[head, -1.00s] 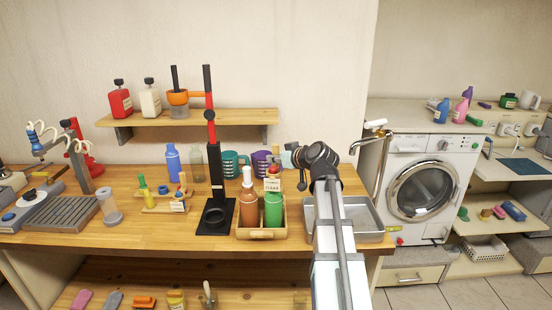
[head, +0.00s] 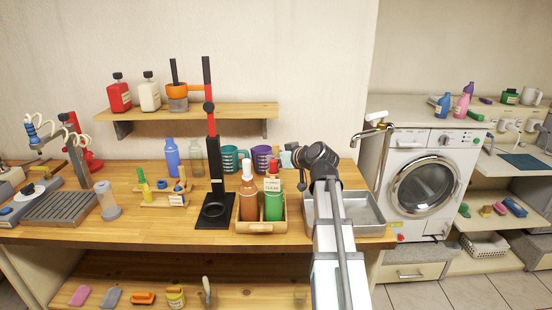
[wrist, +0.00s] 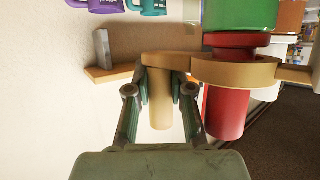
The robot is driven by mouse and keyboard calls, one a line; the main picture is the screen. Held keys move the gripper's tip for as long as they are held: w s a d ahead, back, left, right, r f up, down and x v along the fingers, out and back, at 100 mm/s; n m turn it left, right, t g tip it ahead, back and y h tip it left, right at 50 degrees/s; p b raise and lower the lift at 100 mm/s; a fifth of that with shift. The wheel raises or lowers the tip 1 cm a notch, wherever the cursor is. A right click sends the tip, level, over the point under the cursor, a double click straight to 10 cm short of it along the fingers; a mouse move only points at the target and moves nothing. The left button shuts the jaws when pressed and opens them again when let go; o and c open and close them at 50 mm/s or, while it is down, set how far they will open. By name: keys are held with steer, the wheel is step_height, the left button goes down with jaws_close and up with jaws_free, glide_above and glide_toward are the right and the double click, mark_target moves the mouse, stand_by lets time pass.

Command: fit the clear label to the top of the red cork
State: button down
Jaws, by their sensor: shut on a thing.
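The clear label (head: 272,185) shows its lettered face in the head view, just above the green bottle (head: 273,207). The red cork (head: 272,168) stands upright there, its top above the label. The wrist view is upside down. In it the tan label (wrist: 237,73) passes around the red cork (wrist: 226,112), near the cork's flange at the green bottle. My gripper (wrist: 160,90) is shut on the label's tan post (wrist: 160,105), beside the cork. I cannot tell whether the label is fully seated.
A wooden tray (head: 262,228) holds the green bottle and a brown bottle (head: 249,205). A black stand (head: 213,180) is to the left, a metal basin (head: 365,218) to the right. Purple (head: 262,157) and teal mugs (head: 230,160) stand behind.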

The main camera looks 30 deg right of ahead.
steer(key=shift+f, duration=0.3)
steer(key=c, duration=0.9)
jaws_free()
steer(key=shift+c, duration=0.2)
steer(key=v, duration=1.2)
steer(key=shift+r, duration=0.1)
